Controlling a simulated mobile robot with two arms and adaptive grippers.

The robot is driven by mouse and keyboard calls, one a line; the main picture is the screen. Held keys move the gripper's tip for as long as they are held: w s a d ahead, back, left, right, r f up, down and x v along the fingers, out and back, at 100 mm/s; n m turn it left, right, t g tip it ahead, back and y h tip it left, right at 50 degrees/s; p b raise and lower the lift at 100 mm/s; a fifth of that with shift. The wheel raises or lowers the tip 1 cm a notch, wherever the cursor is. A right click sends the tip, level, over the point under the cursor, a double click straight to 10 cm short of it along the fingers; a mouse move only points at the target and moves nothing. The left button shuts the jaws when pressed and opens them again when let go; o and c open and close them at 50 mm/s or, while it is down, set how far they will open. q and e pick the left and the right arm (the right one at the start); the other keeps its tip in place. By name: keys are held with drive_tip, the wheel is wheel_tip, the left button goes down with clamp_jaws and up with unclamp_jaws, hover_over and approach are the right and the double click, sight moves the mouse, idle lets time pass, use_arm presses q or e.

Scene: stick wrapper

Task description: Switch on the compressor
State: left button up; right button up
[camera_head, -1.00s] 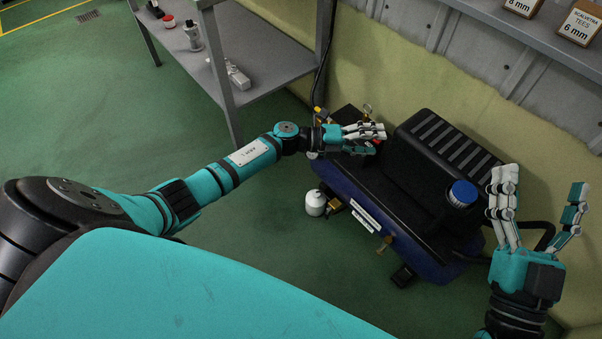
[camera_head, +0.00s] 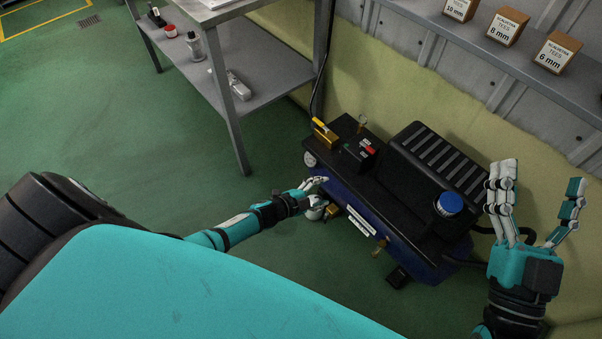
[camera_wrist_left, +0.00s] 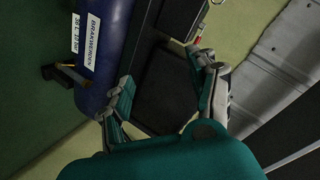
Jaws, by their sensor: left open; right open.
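The compressor (camera_head: 345,196) stands on the floor by the wall, a dark blue tank with a black top. A small box with a red switch (camera_head: 369,149) sits on its top toward the left end; I cannot tell the switch's position. My left gripper (camera_head: 318,186) is open and empty at the front left side of the tank, below and apart from the switch. In the left wrist view the open fingers frame a black surface beside the labelled blue tank (camera_wrist_left: 103,25). My right gripper (camera_head: 538,190) is open, fingers up, at the compressor's right end.
A blue cap (camera_head: 450,203) and a ribbed black cover (camera_head: 440,155) stand on the compressor. A brass valve with a yellow lever (camera_head: 322,127) is at its left end. A grey workbench (camera_head: 270,62) stands behind left, and a shelf with boxes (camera_head: 508,27) is at upper right.

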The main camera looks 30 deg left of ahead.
use_arm(q)
drive_tip(key=s+a+f+n+g+y+p, duration=0.1)
drive_tip(key=s+a+f+n+y, duration=0.1)
drive_tip(key=s+f, duration=0.3)
drive_tip(key=shift+s+a+f+n+g+p, duration=0.25)
drive_tip(key=shift+s+f+n+g+p, duration=0.15)
drive_tip(key=shift+s+n, duration=0.55)
use_arm(e)
wheel_tip(320, 180, up, 2)
drive_tip(key=shift+a+r, duration=0.1)
drive_tip(key=shift+a, duration=0.05)
use_arm(q)
drive_tip(key=shift+s, duration=0.15)
